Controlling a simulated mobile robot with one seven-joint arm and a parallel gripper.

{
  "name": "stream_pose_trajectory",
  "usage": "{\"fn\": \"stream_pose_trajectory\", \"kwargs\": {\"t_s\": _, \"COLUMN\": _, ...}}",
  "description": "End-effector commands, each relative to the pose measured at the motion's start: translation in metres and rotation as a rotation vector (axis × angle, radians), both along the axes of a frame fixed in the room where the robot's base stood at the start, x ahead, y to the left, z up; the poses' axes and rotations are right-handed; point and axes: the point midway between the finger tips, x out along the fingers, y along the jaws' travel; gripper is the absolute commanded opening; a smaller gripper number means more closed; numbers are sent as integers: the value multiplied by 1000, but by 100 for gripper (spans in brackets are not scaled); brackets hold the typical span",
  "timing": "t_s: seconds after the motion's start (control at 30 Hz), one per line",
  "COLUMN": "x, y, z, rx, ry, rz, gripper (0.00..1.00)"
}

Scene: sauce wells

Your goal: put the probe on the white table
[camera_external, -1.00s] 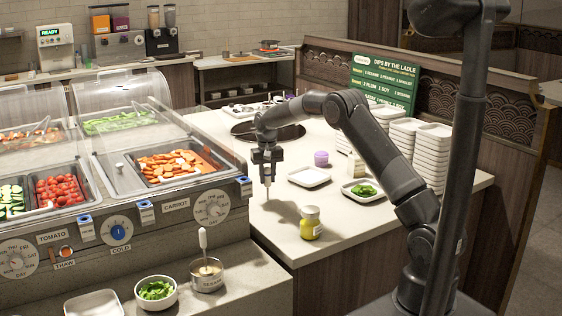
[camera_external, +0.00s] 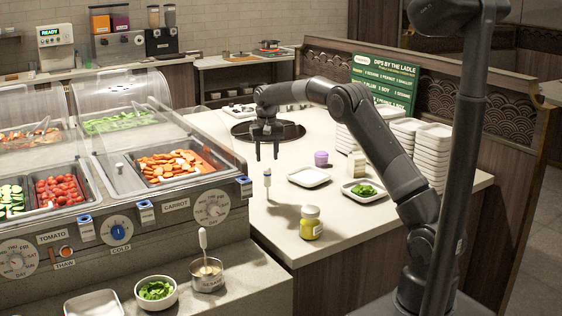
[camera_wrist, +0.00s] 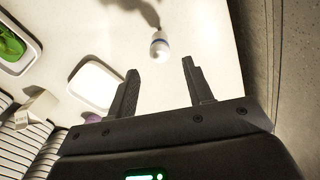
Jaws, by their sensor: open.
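The probe (camera_external: 267,183), a slim white piece with a blue band, stands upright on the white table (camera_external: 272,238) near its left edge. My gripper (camera_external: 267,155) is above the probe, apart from it, with its two fingers spread and pointing down. In the wrist view the probe (camera_wrist: 159,48) shows beyond and between the fingertips of my gripper (camera_wrist: 160,70), which are open with nothing between them. The probe casts a shadow on the table there.
A yellow bottle (camera_external: 311,222) stands in front of the probe. A white tray (camera_external: 309,177), a purple jar (camera_external: 321,158) and a plate of greens (camera_external: 363,191) are to its right. Stacked white dishes (camera_external: 431,160) stand farther right. The food bar (camera_external: 190,212) borders the left.

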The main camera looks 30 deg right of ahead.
Motion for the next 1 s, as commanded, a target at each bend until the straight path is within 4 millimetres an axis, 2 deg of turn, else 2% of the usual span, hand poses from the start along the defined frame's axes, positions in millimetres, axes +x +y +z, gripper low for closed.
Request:
{"fn": "stream_pose_trajectory", "kwargs": {"t_s": 0.1, "x": 0, "y": 0, "z": 20, "rx": 0, "ry": -1, "rz": 0, "gripper": 47}}
{"fn": "stream_pose_trajectory", "kwargs": {"t_s": 0.3, "x": -2, "y": 0, "z": 39, "rx": 0, "ry": -3, "rz": 1, "gripper": 47}}
{"fn": "stream_pose_trajectory", "kwargs": {"t_s": 0.47, "x": -20, "y": -4, "z": 66, "rx": 2, "ry": -31, "rz": 13, "gripper": 47}}
{"fn": "stream_pose_trajectory", "kwargs": {"t_s": 0.7, "x": -82, "y": -13, "z": 127, "rx": 4, "ry": -105, "rz": 50, "gripper": 47}}
{"fn": "stream_pose_trajectory", "kwargs": {"t_s": 0.87, "x": -131, "y": -19, "z": 157, "rx": 3, "ry": -156, "rz": 77, "gripper": 47}}
{"fn": "stream_pose_trajectory", "kwargs": {"t_s": 1.0, "x": -178, "y": -24, "z": 176, "rx": -1, "ry": -200, "rz": 101, "gripper": 47}}
